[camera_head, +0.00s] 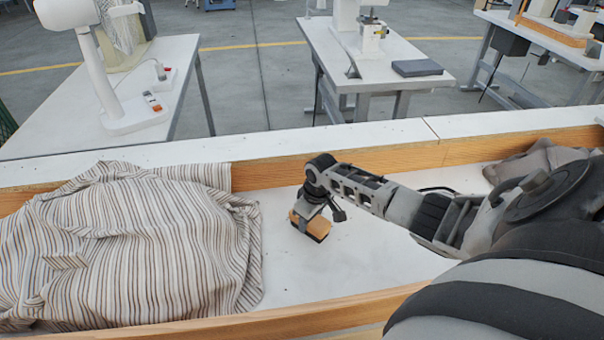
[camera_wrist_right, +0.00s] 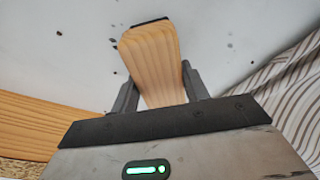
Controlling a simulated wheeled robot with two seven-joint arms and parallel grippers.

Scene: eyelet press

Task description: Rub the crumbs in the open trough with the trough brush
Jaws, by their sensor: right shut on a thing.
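The trough brush (camera_head: 315,224) has a wooden body with a dark underside. My right gripper (camera_head: 318,206) is shut on it, low over the white trough floor (camera_head: 375,255). In the right wrist view the brush's wooden body (camera_wrist_right: 152,60) stands out between the two fingers of the gripper (camera_wrist_right: 158,88). I cannot tell whether the bristles touch the floor. Small dark crumbs (camera_wrist_right: 228,45) lie scattered on the white floor around the brush. My left gripper is not in view.
A striped cloth (camera_head: 130,240) is heaped in the left part of the trough. Wooden walls run along the back (camera_head: 270,172) and front (camera_head: 290,318). A grey-brown cloth (camera_head: 535,160) lies at the back right. The floor right of the brush is mostly clear.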

